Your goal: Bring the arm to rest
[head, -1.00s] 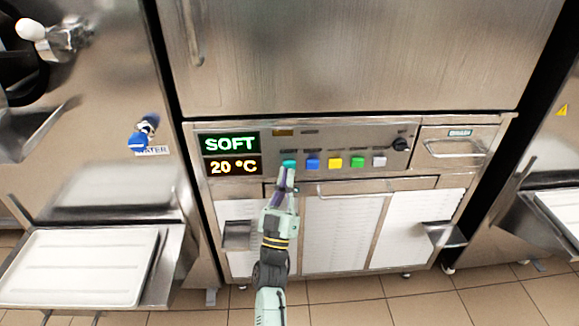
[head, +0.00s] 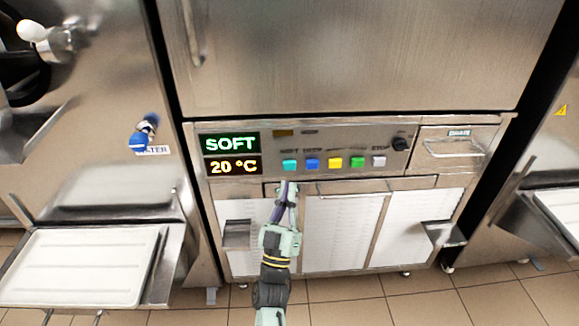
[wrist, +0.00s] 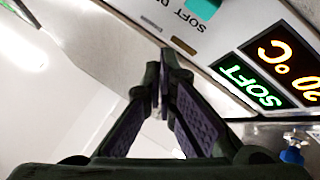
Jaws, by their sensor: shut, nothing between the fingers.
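My gripper (head: 287,186) is shut and empty in the head view, with its fingertips just below the teal button (head: 290,165) on the freezer's control panel. The fingertips look apart from the button. In the wrist view my gripper (wrist: 164,65) shows its two fingers meeting at the tips, and part of the teal button (wrist: 203,8) shows at the top edge. The display (head: 231,154) reads SOFT and 20 °C; it also shows in the wrist view (wrist: 270,75).
Blue (head: 313,164), yellow (head: 335,163), green (head: 357,162) and grey (head: 379,161) buttons and a black knob (head: 400,144) line the panel. A drawer handle (head: 350,190) lies right of my fingers. A white tray (head: 78,268) juts out at left. Tiled floor is clear in front.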

